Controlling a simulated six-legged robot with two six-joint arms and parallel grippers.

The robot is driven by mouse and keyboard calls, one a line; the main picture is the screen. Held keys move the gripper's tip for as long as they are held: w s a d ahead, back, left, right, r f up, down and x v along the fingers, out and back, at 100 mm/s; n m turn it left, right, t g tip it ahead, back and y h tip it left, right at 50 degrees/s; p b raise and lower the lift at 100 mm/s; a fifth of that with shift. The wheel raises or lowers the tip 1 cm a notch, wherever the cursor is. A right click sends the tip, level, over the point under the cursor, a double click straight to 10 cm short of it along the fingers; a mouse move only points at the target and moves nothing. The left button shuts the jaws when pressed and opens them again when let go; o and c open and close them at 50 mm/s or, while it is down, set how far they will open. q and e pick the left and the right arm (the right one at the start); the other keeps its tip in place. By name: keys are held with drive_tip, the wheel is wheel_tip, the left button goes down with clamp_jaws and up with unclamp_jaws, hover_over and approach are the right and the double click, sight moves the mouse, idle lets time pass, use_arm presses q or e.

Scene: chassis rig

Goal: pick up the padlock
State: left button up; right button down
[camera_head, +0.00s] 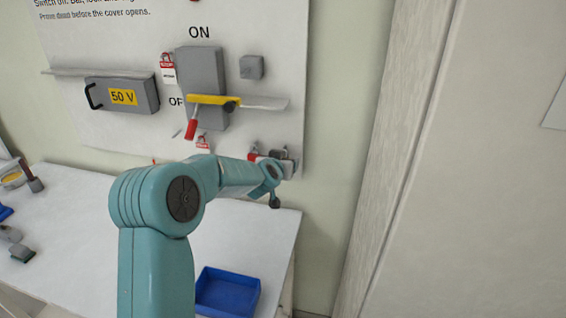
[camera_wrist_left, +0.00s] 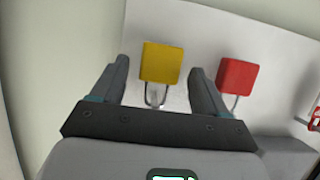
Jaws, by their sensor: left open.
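In the left wrist view a yellow padlock (camera_wrist_left: 161,63), its shackle pointing down in the picture, shows between the two fingers of my left gripper (camera_wrist_left: 160,75). The fingers are open, with gaps to either side of the padlock. A red padlock (camera_wrist_left: 236,76) is to the right, outside the fingers. In the head view my left gripper (camera_head: 284,161) is at the lower right corner of the white board (camera_head: 285,60). A bit of red (camera_head: 253,156) shows beside it; the yellow padlock is hidden there. My right gripper is out of view.
The board carries a grey switch box (camera_head: 203,70) with a yellow bar and red-tipped handle, a 50 V box (camera_head: 130,97) on a ledge, and red tags (camera_head: 167,62). Below is a white table (camera_head: 80,200) with a blue tray (camera_head: 227,292). A pale panel stands at right.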

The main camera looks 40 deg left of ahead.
use_arm(q)
drive_tip(key=shift+d+r, duration=0.15)
drive_tip(key=shift+c, duration=0.3)
drive_tip(key=c, duration=1.1)
drive_tip(key=shift+c, duration=0.2)
